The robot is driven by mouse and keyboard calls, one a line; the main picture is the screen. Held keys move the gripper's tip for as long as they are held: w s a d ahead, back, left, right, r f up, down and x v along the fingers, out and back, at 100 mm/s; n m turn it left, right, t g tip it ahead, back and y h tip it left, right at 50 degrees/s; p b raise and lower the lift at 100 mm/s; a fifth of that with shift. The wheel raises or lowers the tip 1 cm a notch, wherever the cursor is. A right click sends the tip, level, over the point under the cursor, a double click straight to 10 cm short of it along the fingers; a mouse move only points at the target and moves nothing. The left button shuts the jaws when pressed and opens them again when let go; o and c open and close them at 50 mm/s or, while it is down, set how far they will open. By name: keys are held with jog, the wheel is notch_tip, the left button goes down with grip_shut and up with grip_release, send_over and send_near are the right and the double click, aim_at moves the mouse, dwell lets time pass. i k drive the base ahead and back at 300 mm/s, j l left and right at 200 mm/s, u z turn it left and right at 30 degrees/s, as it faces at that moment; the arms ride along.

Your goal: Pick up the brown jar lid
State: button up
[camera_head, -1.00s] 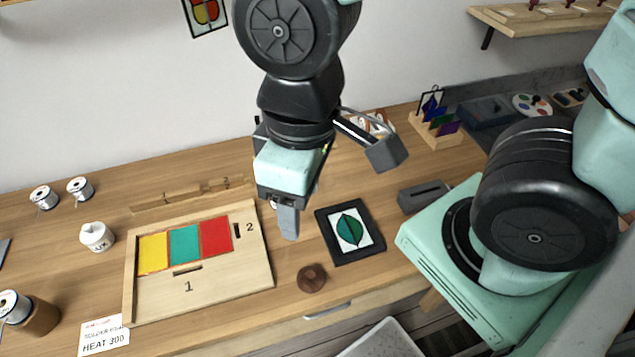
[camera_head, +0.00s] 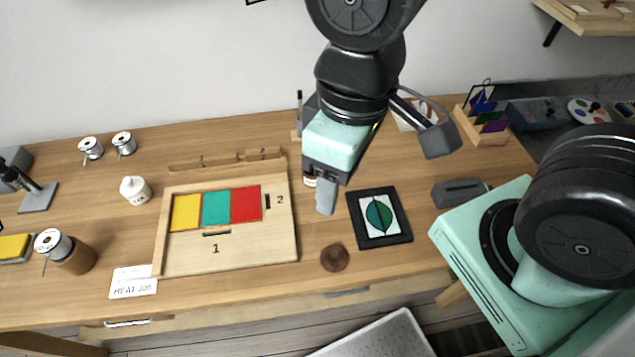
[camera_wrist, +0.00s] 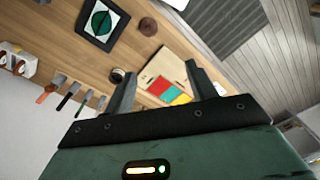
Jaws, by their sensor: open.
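The brown jar lid (camera_head: 334,258) is a small round dark-brown disc lying on the wooden table near its front edge. It sits between the numbered wooden board and the black-framed leaf panel (camera_head: 401,238). In the wrist view the lid (camera_wrist: 148,26) shows near the top, beyond the fingertips. My gripper (camera_head: 326,200) is above the table, behind the lid in the head view, and apart from it. In the wrist view my gripper (camera_wrist: 160,70) has its two fingers spread with nothing held between them.
The wooden board (camera_head: 240,255) with yellow, teal and red panes lies left of the lid. A brown bottle (camera_head: 310,180) stands partly hidden behind my gripper. A grey slotted block (camera_head: 460,192) is to the right. Bare tabletop surrounds the lid.

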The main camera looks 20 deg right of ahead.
aim_at(333, 259)
jog(key=k+j, duration=0.2)
jog(key=j, duration=0.15)
jog(key=k+j, duration=0.15)
jog(key=j, duration=0.15)
jog(key=k+j, duration=0.2)
jog(key=j, duration=0.15)
